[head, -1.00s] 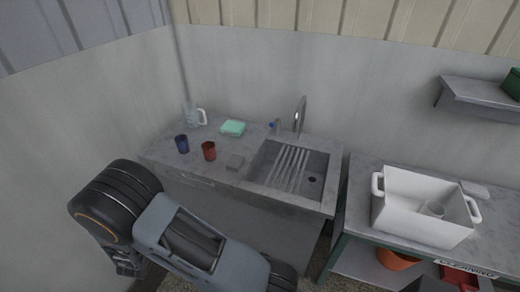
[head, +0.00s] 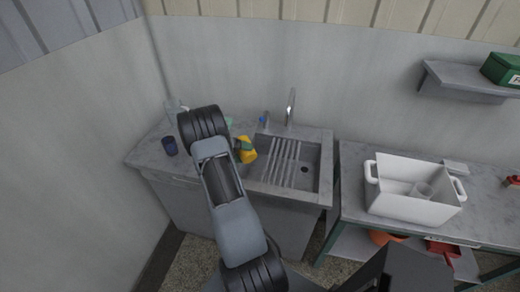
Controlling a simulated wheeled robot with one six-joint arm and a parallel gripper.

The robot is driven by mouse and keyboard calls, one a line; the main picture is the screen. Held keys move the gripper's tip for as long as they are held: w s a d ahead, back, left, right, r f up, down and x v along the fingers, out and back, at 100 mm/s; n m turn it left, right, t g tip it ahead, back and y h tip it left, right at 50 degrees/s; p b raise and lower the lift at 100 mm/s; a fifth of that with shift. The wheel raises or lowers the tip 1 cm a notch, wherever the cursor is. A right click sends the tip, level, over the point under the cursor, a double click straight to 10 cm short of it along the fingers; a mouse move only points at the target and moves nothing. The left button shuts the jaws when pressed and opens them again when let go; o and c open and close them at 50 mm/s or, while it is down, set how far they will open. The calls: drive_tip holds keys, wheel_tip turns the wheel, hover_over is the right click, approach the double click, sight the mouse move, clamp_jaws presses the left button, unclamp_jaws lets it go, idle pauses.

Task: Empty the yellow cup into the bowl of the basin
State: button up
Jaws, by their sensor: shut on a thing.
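The yellow cup (head: 249,156) is at the left edge of the basin's bowl in the head view. My gripper (head: 241,145) is shut on it; only a small part of the gripper shows past my arm. The cup looks tilted, and its inside and contents cannot be made out. The basin's bowl (head: 312,178) is the sunken grey part on the right of the stone counter, with several pale bars across its left part and a dark drain at the right. Whether the cup is above the bowl or beside it is hard to tell.
A dark blue cup (head: 170,146) stands at the counter's left, with a clear jug (head: 175,106) behind it. A faucet (head: 290,106) rises behind the bowl. A white tub (head: 412,203) sits on the bench to the right. A grey shelf (head: 458,82) is on the wall.

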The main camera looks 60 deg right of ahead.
drive_tip(key=s+d+m+g+y, duration=0.1)
drive_tip(key=s+d+m+y, duration=0.15)
drive_tip(key=s+d, duration=0.2)
drive_tip(key=s+a+r+m+t+h+b, duration=0.5)
drive_tip(key=m+b, duration=0.4)
drive_tip(key=b, duration=1.4)
drive_tip(key=shift+s+a+r+h, duration=0.55)
drive_tip(key=shift+s+a, duration=0.3)
drive_tip(key=shift+s, duration=0.35)
drive_tip(key=shift+w, duration=0.1)
